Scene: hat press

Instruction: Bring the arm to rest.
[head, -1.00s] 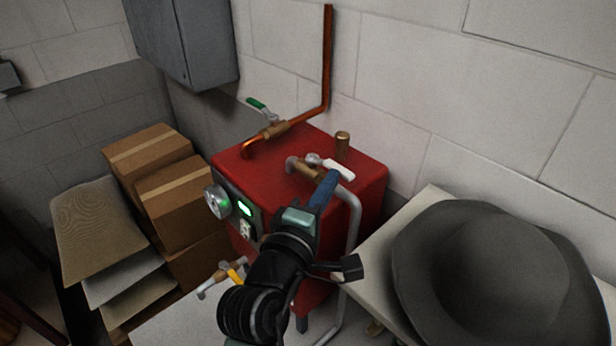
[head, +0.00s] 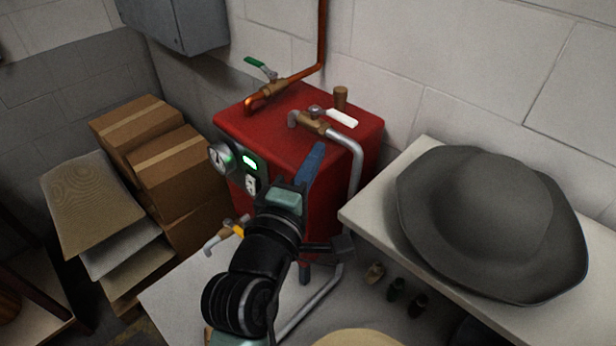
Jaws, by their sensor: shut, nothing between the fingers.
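My gripper (head: 314,157) is seen from behind, with its blue fingers shut and nothing visible between them. It points away toward the red boiler (head: 270,122), in front of its front right side. The fingertips show just below the brass valve with a white lever (head: 341,118) on the boiler top and look apart from it. My black arm reaches up from the bottom of the head view. It hides part of the boiler's front.
A grey hat (head: 490,225) lies on a pale table (head: 372,212) at right. A copper pipe with a green-handled valve (head: 262,68) rises behind the boiler. Cardboard boxes (head: 180,165) and stacked sheets (head: 92,205) stand at left. A yellow-handled tap (head: 236,229) is close left of my arm.

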